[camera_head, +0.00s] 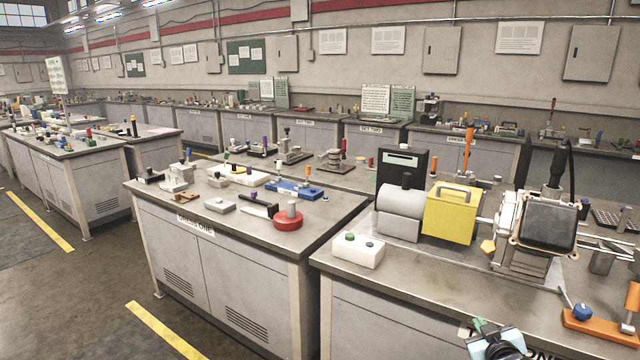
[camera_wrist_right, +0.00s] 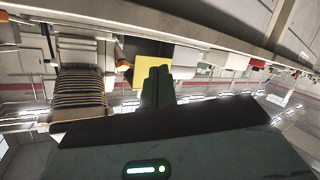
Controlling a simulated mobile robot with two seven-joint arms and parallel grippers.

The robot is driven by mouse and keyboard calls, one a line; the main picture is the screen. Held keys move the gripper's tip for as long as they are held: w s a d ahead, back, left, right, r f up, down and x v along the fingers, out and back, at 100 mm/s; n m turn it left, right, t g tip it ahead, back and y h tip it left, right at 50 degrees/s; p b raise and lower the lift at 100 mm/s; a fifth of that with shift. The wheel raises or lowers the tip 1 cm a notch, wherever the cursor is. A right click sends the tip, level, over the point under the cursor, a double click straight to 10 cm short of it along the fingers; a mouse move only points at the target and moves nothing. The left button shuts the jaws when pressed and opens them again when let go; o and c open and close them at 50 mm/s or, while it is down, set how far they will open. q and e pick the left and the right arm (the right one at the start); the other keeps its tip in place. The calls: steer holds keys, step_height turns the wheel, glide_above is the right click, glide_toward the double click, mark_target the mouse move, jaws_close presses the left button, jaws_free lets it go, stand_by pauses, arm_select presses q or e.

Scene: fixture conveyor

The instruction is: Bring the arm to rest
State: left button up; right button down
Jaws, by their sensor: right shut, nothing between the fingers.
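My right gripper (camera_head: 478,325) is at the bottom edge of the head view, low in front of the right-hand bench; only its tip and part of the wrist show. In the right wrist view its dark fingers (camera_wrist_right: 158,84) are together, with nothing visible between them. The wrist view is turned over, with the bench edge along the top. My left arm and gripper are not in the head view.
The right bench (camera_head: 400,278) carries a yellow box (camera_head: 451,211), a white button box (camera_head: 358,251), a metal machine (camera_head: 528,232) and an orange-based lever (camera_head: 598,328) near the front. The left bench (camera_head: 250,232) holds small parts. Open floor (camera_head: 75,290) lies at lower left.

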steer(key=s+a+f+g+y, duration=0.1)
steer(key=s+a+f+y, duration=0.1)
steer(key=s+a+f, duration=0.55)
steer(key=s+a+f+g+y, duration=0.15)
steer(key=s+a+f, duration=0.25)
steer(key=s+f, duration=0.65)
steer(key=s+a+f+g, duration=0.1)
steer(key=s+a, duration=0.3)
steer(key=s, duration=0.9)
steer(key=s+a+f+m+g, duration=0.1)
steer(key=s+a, duration=0.3)
steer(key=s, duration=1)
steer(key=shift+s+g+y, duration=0.2)
steer(key=shift+g+y, duration=0.25)
steer(key=shift+g, duration=0.3)
